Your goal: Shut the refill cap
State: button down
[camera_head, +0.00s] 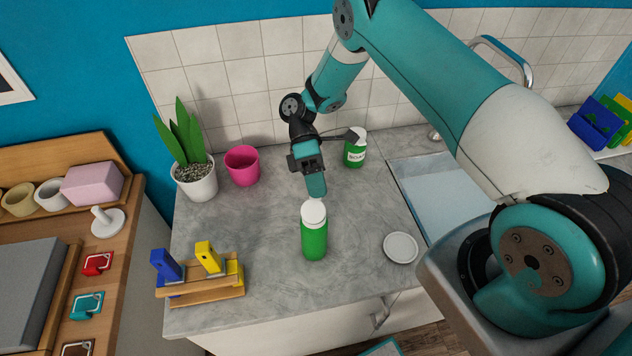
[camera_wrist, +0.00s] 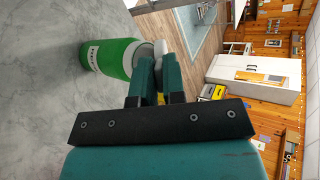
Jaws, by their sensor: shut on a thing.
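A green refill bottle (camera_head: 314,240) stands upright on the grey counter, with a white top (camera_head: 313,213). In the wrist view the bottle (camera_wrist: 108,58) lies sideways across the picture, with a label on its side. The white refill cap (camera_wrist: 160,48) shows at my fingertips, beside the bottle's pale mouth. My gripper (camera_head: 316,192) points down just above the bottle. In the wrist view its fingers (camera_wrist: 155,68) are close together and shut on the cap; they hide part of it, so its exact tilt cannot be told.
A second green bottle (camera_head: 355,150) with a white top stands behind to the right. A white round lid (camera_head: 400,247) lies right of the near bottle. A wooden rack (camera_head: 205,285) with blue and yellow pieces is at left front. A pink pot (camera_head: 242,166) and potted plant (camera_head: 196,180) stand behind.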

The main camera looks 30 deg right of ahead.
jog(key=c, duration=1.2)
grip_release()
jog(key=shift+b, duration=0.35)
